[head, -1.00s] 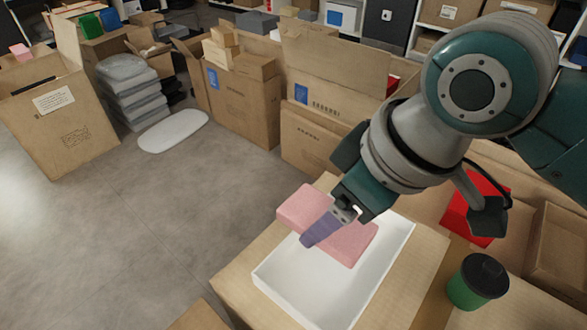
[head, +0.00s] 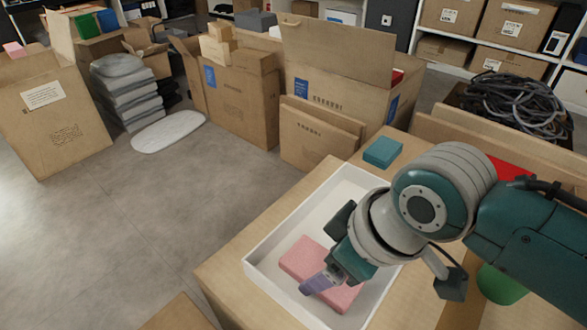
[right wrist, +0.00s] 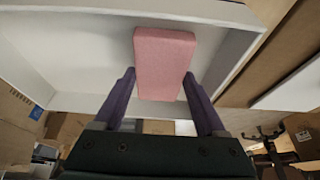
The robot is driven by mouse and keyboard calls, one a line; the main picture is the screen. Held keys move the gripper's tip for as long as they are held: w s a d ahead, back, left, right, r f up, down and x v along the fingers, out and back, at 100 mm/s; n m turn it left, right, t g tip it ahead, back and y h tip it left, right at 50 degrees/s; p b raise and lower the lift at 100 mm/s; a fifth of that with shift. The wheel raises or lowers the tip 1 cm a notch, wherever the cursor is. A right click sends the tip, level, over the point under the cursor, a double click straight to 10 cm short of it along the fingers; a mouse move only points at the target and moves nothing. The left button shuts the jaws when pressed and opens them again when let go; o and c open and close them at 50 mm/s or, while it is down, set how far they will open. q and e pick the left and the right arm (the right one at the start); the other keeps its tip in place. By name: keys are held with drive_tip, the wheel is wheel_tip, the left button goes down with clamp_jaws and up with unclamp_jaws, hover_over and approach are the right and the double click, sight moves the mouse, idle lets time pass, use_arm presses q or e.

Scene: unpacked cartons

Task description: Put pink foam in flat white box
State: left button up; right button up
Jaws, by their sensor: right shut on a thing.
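The pink foam (head: 318,270) is a flat pink block, inside the outline of the flat white box (head: 262,262) in the head view. My right gripper (head: 322,283) is shut on the foam near its front edge, with a purple finger showing. In the right wrist view the foam (right wrist: 165,62) sits between the two purple fingers, with the white box's inner floor (right wrist: 80,45) behind it. I cannot tell whether the foam touches the box floor. My arm hides the box's right part. My left gripper is not in view.
The box stands on a cardboard surface (head: 235,262). A teal block (head: 383,152) lies behind the box. A green cylinder (head: 500,285) and a red item (head: 508,168) are partly hidden by my right arm. Cartons stand behind; grey floor is free at left.

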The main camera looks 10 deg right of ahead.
drive_tip(key=shift+r, duration=0.1)
drive_tip(key=o, duration=1.2)
drive_tip(key=shift+o, duration=0.2)
